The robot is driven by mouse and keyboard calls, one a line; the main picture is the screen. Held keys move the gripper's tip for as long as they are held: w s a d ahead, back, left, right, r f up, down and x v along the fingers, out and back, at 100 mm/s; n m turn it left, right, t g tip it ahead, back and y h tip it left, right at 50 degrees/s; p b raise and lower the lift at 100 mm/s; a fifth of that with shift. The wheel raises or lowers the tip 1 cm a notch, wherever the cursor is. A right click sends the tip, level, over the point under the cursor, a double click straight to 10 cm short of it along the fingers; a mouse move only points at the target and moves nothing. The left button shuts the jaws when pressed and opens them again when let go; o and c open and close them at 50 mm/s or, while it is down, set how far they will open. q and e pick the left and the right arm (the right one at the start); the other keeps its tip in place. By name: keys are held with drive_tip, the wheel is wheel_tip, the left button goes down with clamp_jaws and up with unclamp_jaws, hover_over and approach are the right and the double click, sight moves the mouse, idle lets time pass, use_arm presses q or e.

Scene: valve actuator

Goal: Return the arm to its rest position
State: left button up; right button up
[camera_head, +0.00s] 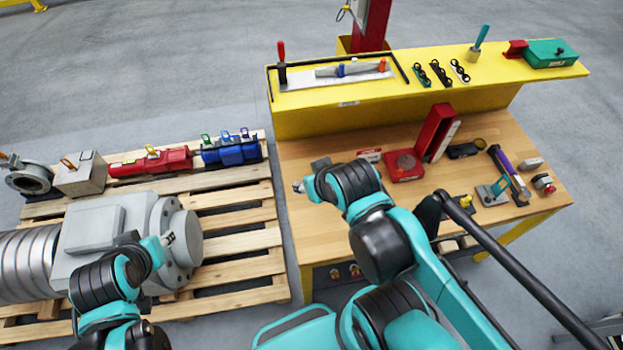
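My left arm comes in from the lower left, teal and black. Its gripper (168,240) is in front of the grey valve body's round flange; whether they touch is unclear. My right arm is bent over the front of the wooden workbench (310,235). Its gripper (297,187) points left near the bench's left edge, with nothing visible in it. Both grippers are small and partly hidden by their own wrists, so I cannot tell whether their fingers are open or shut.
A large grey valve actuator (95,228) lies on a wooden pallet (245,220), with red (150,162) and blue (230,151) actuators behind it. A yellow shelf (400,112) backs the bench. A red box (405,166) and several tools occupy the bench's middle and right.

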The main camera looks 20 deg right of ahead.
drive_tip(key=shift+w, duration=0.15)
wheel_tip(320, 180, down, 34)
drive_tip(key=b, duration=3.4)
drive_tip(key=shift+f, duration=0.2)
